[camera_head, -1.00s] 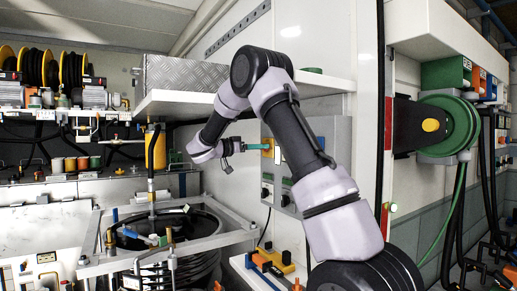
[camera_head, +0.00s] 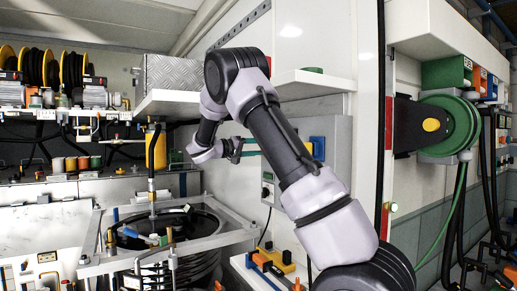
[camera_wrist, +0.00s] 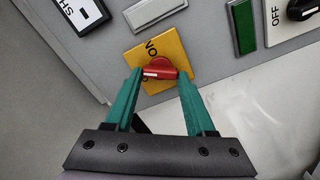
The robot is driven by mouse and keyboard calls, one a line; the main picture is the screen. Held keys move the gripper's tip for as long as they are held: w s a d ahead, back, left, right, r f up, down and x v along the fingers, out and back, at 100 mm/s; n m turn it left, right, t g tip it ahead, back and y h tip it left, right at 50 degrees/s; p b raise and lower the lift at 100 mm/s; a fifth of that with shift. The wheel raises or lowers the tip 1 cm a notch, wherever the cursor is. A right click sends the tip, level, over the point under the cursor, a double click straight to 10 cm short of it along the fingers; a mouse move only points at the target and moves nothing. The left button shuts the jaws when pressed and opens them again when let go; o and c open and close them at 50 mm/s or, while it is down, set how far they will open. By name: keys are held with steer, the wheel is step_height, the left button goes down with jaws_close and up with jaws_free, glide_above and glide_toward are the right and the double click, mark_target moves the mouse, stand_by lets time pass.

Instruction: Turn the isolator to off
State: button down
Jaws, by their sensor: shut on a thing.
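The isolator is a red rotary handle (camera_wrist: 160,70) on a square yellow plate (camera_wrist: 178,45), in the middle of the wrist view. ON is printed on the plate beside the handle; other lettering is partly covered. The handle lies nearly level across the picture, with a white mark towards its left end. My gripper (camera_wrist: 162,78) has its two teal fingers on either side of the handle, shut on it. In the head view my gripper (camera_head: 250,153) reaches to the grey panel (camera_head: 338,130), where my own arm hides the isolator.
A black-and-white label (camera_wrist: 80,12) is at upper left. A white shelf (camera_head: 312,82) overhangs the panel. An open metal frame (camera_head: 215,238) stands below left.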

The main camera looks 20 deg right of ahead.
steer(key=n, duration=0.6)
steer(key=shift+f, duration=0.2)
stand_by(0.4)
steer(key=shift+c, duration=1.2)
jaws_free()
steer(key=s+a, duration=0.2)
steer(key=a, duration=0.8)
steer(key=shift+a, duration=0.35)
